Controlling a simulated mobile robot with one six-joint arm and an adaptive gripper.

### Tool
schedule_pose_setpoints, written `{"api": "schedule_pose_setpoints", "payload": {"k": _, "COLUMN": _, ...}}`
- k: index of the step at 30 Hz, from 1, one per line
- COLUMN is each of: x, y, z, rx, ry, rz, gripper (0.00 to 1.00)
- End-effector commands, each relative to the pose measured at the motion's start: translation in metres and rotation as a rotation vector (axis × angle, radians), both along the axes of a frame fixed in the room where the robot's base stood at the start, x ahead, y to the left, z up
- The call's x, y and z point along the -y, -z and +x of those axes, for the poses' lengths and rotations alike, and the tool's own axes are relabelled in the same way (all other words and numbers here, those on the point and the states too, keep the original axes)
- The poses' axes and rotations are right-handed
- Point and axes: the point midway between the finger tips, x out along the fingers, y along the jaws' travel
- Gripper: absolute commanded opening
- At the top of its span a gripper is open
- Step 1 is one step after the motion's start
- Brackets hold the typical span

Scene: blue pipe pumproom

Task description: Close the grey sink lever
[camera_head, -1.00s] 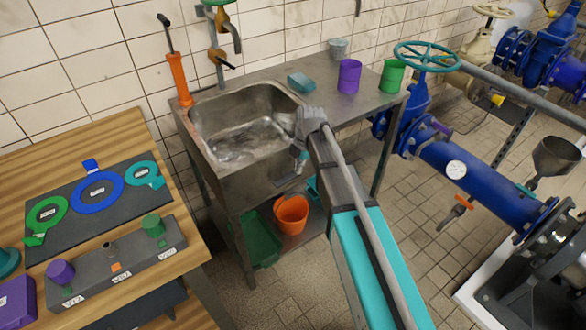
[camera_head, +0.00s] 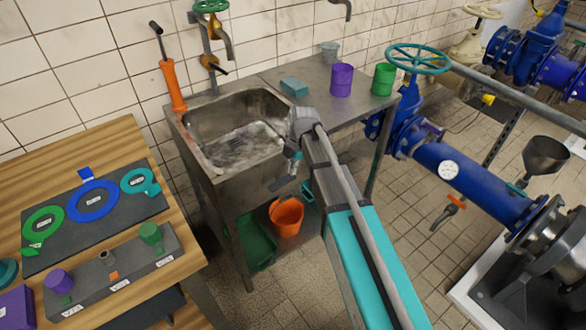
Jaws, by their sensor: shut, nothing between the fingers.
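The steel sink (camera_head: 190,122) stands against the tiled wall, its basin holding a whitish, shiny surface. A tap (camera_head: 222,45) with a green handwheel rises behind it, with a small yellow-brown and dark fitting (camera_head: 214,66) low on its pipe. My gripper (camera_head: 284,180) is small and partly turned away, at the sink's front right corner, below the rim. It looks shut and empty, pointing down and left. A dark grey bar shows at its tip against the sink front; I cannot tell whether this is the lever or my fingers. No grey lever shows clearly elsewhere.
An orange bucket (camera_head: 287,216) and green crate (camera_head: 256,244) sit on the shelf below. Purple (camera_head: 341,80) and green (camera_head: 384,80) cups stand on the steel counter. A wooden table (camera_head: 90,150) is at left, blue pipework (camera_head: 470,180) at right.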

Motion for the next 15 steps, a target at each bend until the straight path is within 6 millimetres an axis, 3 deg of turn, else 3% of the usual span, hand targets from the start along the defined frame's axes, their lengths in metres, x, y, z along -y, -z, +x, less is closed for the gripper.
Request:
{"api": "schedule_pose_setpoints", "payload": {"k": 8, "x": -0.002, "y": -0.028, "z": -0.001, "rx": 0.000, "ry": 0.000, "rz": 0.000, "gripper": 0.00}}
{"api": "schedule_pose_setpoints", "payload": {"k": 15, "x": 0.011, "y": -0.047, "z": 0.011, "rx": 0.000, "ry": 0.001, "rz": 0.000, "gripper": 0.00}}
